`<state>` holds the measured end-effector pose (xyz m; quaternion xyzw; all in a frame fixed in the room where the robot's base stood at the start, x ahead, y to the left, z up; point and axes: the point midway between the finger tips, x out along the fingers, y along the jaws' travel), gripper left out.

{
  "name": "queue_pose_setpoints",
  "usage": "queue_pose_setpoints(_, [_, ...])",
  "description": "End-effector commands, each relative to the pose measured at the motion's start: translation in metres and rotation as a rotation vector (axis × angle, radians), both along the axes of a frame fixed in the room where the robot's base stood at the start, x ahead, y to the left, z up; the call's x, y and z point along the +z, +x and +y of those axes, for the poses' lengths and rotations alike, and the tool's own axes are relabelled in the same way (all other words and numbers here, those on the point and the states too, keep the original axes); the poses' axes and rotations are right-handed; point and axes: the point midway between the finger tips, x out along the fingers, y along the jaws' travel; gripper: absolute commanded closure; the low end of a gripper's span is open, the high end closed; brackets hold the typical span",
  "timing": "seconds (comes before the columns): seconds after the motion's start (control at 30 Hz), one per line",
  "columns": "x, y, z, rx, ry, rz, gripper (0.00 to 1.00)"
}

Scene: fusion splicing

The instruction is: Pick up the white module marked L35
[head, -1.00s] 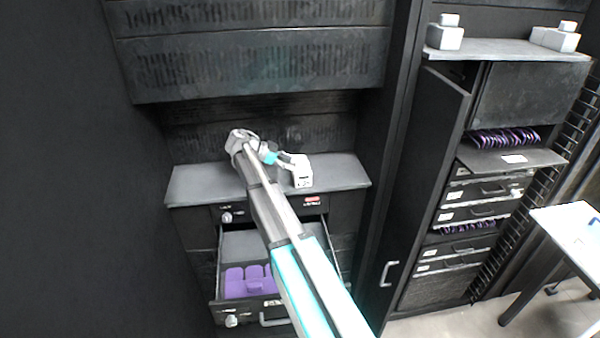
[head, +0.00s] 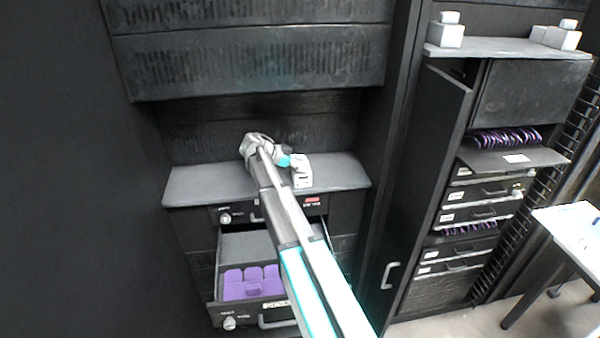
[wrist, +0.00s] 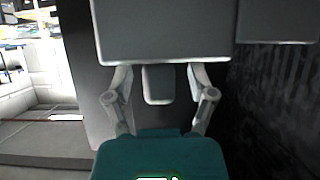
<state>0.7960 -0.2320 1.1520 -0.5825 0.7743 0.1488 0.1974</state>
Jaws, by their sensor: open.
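A small white module (head: 303,181) stands on the grey cabinet top, right of the middle in the head view. It has dark marks on its front, too small to read as L35. My gripper (head: 293,163) is close to the module, behind or beside it, and partly hidden by my arm; I cannot tell whether they touch. In the wrist view my gripper (wrist: 160,82) is open, its two fingers apart on either side of a small grey tab. A large grey block (wrist: 163,32) covers the finger ends; I cannot tell what it is.
Below the cabinet top (head: 200,184) a drawer (head: 240,245) stands open with purple pieces (head: 250,284) inside. A tall rack (head: 480,215) with shelves and drawers is on the right, with white blocks (head: 445,36) on top. The left part of the cabinet top is clear.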

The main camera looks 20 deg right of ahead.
Motion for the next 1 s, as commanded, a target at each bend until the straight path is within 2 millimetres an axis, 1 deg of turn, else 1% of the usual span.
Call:
queue_pose_setpoints(0.33, [0.0001, 0.0003, 0.0008, 0.001, 0.0, 0.0, 0.29])
queue_pose_setpoints(0.47, [0.0001, 0.0004, 0.0009, 0.001, 0.0, 0.0, 0.53])
queue_pose_setpoints(0.5, [0.0001, 0.0004, 0.001, 0.001, 0.0, 0.0, 0.6])
queue_pose_setpoints(0.57, [0.0, 0.0004, 0.001, 0.001, 0.0, 0.0, 0.71])
queue_pose_setpoints(0.6, [0.0001, 0.0003, 0.0012, 0.001, 0.0, 0.0, 0.79])
queue_pose_setpoints(0.67, [0.0001, 0.0003, 0.0012, 0.001, 0.0, 0.0, 0.9])
queue_pose_setpoints(0.7, [0.0, 0.0005, 0.0013, 0.001, 0.0, 0.0, 0.97])
queue_pose_setpoints(0.73, [0.0, 0.0005, 0.0013, 0.001, 0.0, 0.0, 1.0])
queue_pose_setpoints(1.0, [0.0002, 0.0005, 0.0014, 0.002, 0.0, -0.001, 1.0])
